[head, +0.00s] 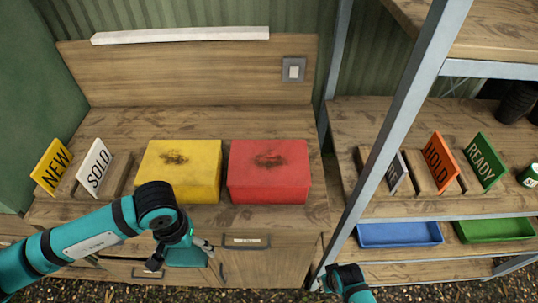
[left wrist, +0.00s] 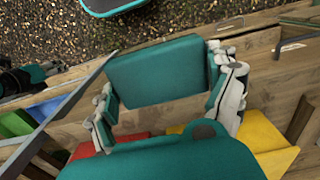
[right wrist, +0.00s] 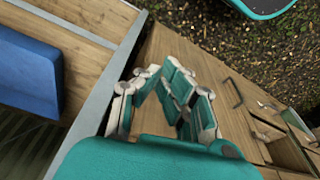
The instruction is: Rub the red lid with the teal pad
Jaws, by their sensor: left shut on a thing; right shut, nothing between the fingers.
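The red lid (head: 268,162) tops a red box on the wooden counter and bears a dark smudge. My left gripper (head: 200,246) is in front of the counter, below and left of the red box. It is shut on the teal pad (left wrist: 155,72), which lies between its fingers in the left wrist view; the pad (head: 186,258) shows partly behind my arm in the head view. The pad is apart from the lid. My right gripper (right wrist: 172,88) is shut and empty, low at the front beside the shelf post. In the head view it is mostly cut off.
A yellow box (head: 180,165) with a similar smudge stands just left of the red one. NEW (head: 52,167) and SOLD (head: 94,168) signs stand at the counter's left. A metal shelf post (head: 395,140) rises on the right. Blue (head: 400,235) and green (head: 495,230) trays sit on a lower shelf.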

